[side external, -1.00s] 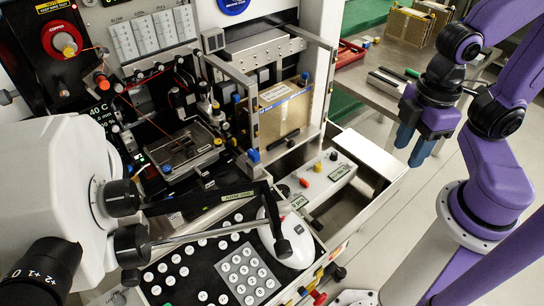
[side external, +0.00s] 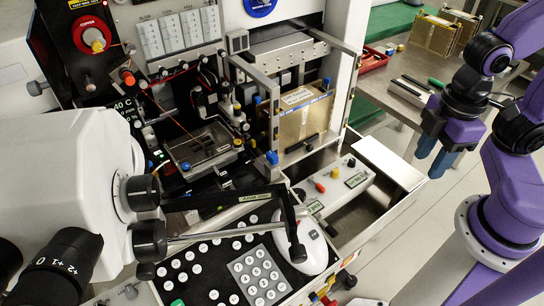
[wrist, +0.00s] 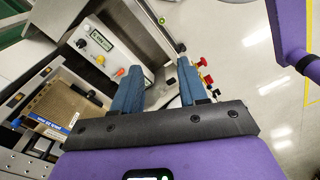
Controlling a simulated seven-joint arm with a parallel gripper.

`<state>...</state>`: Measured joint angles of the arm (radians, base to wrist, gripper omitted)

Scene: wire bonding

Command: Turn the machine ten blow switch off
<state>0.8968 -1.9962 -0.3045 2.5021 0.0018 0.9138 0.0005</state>
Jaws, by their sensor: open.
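A white control panel (side external: 338,186) with small displays stands at the right front of the machine. It carries an orange-red switch (side external: 319,186), a yellow knob (side external: 335,175) and a dark knob (side external: 351,163). Its labels are too small to read, so I cannot tell which control is the blow switch. The wrist view shows the panel (wrist: 104,26) at the upper left, with the orange switch (wrist: 120,72) beside the left finger. My gripper (side external: 436,158) is open and empty, with blue fingers pointing down, to the right of the panel and apart from it. Its fingers also show in the wrist view (wrist: 157,85).
A brown magazine (side external: 303,122) stands in a metal frame behind the panel. A black keypad (side external: 240,265), a white mouse-like control (side external: 315,250) and a microscope (side external: 75,185) are at the front left. A side bench (side external: 400,118) is behind. Red and yellow knobs (wrist: 203,70) line the machine's edge.

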